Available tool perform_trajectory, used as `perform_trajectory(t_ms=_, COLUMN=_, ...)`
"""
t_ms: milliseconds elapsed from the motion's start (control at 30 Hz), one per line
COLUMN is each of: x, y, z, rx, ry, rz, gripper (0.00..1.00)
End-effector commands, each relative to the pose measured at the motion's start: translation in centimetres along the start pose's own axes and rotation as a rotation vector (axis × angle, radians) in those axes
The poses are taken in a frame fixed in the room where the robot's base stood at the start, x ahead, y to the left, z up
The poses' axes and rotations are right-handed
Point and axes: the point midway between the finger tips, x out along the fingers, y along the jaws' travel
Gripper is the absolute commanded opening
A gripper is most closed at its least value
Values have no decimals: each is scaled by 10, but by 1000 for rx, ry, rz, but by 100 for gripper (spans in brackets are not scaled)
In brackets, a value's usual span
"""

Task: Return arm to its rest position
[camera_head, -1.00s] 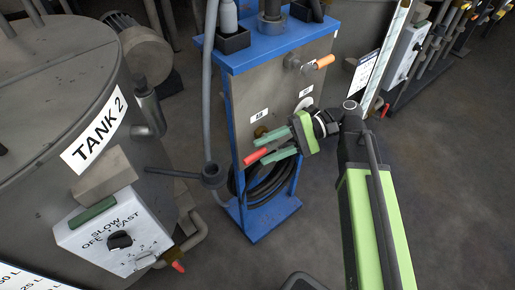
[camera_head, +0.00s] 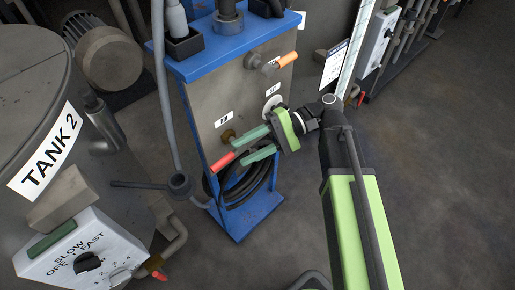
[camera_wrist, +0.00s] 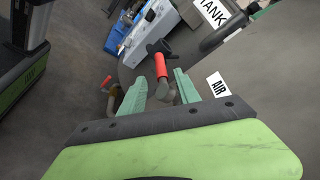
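My gripper (camera_head: 240,151) is at the end of my green and black arm, in front of the grey panel of the blue-framed cart (camera_head: 240,95). Its two green fingers are apart. In the wrist view my gripper (camera_wrist: 158,82) has a clear gap between the fingers, and nothing is clamped there. A red valve handle (camera_head: 222,161) is just beyond the fingertips. In the wrist view the red handle (camera_wrist: 161,66) shows between the finger lines, apart from both. My arm is stretched forward from the lower right of the head view.
A dark pipe arm (camera_head: 140,184) juts towards the cart. An orange handle (camera_head: 288,59) sticks out above my gripper. A black hose (camera_head: 250,188) hangs below. Open floor (camera_head: 440,190) lies right.

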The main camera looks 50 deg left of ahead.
Motion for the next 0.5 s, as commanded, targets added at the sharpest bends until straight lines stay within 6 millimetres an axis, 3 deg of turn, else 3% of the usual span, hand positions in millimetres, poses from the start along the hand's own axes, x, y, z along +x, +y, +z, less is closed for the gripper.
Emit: perform_trajectory(t_ms=500, x=15, y=-5, z=-2, rx=-5, ry=-22, rz=14, gripper=39)
